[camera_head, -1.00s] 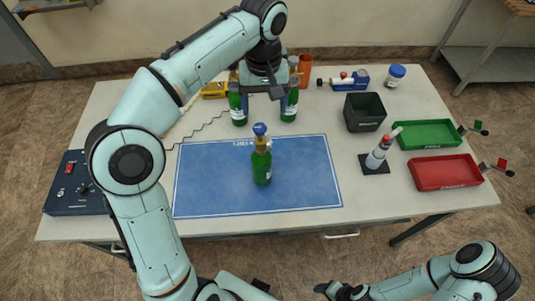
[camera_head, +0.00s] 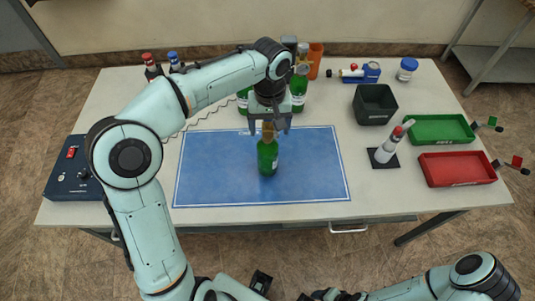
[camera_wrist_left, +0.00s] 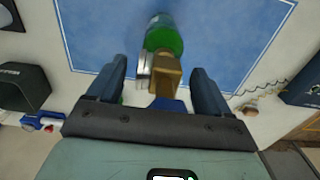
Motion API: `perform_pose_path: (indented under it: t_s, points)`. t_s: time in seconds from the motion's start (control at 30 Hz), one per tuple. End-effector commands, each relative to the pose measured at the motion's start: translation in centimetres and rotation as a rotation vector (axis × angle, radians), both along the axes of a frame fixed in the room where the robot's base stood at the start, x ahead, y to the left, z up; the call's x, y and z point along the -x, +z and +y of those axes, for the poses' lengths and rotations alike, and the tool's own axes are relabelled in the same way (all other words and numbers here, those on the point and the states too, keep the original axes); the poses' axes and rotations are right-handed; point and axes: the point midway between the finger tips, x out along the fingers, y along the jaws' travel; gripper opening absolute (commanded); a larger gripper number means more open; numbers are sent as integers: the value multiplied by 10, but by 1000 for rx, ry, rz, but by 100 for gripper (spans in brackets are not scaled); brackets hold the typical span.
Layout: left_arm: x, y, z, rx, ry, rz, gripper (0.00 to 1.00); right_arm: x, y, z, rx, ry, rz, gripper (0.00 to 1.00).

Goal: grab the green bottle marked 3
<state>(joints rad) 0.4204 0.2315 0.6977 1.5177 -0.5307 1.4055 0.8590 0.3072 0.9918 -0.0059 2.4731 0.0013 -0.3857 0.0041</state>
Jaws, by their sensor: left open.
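A green bottle (camera_head: 268,158) with a brass valve stands upright on the blue mat (camera_head: 215,170). No number can be read on it. My left gripper (camera_head: 269,128) is open at its top, and its fingers partly hide the valve. In the left wrist view the brass valve (camera_wrist_left: 164,75) and its round gauge lie between my open left fingers, with the green body (camera_wrist_left: 163,36) beyond. Two more green bottles stand behind my left gripper, one on the left (camera_head: 243,100) and one on the right (camera_head: 298,94); their numbers are not readable. My right gripper (camera_head: 325,294) is low at the bottom edge, its jaws unclear.
A black bin (camera_head: 370,106), a grey-white bottle on a black pad (camera_head: 386,151), a green tray (camera_head: 440,128) and a red tray (camera_head: 457,168) stand on the right. A dark control box (camera_head: 72,184) is at the left. The mat is otherwise clear.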

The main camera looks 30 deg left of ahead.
Motion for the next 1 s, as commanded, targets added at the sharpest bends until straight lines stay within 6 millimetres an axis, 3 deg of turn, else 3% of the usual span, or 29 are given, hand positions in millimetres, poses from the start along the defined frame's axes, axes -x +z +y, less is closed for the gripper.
perform_pose_path:
  t_s: [0.13,0.17,0.3,0.4,0.77,1.0]
  points:
    - [0,1,0,0,0,0,80,0,1,0,0,0,0,62]
    - [0,1,0,0,-1,0,73,0,1,0,0,0,0,62]
    - [0,1,0,0,-1,0,28,0,1,0,0,0,0,62]
    - [0,1,0,0,-1,0,0,0,0,0,0,0,0,62]
    - [0,3,0,0,-1,-2,0,0,1,0,0,0,-1,62]
    - [-1,22,-1,1,-2,-6,0,-3,6,0,0,0,-3,62]
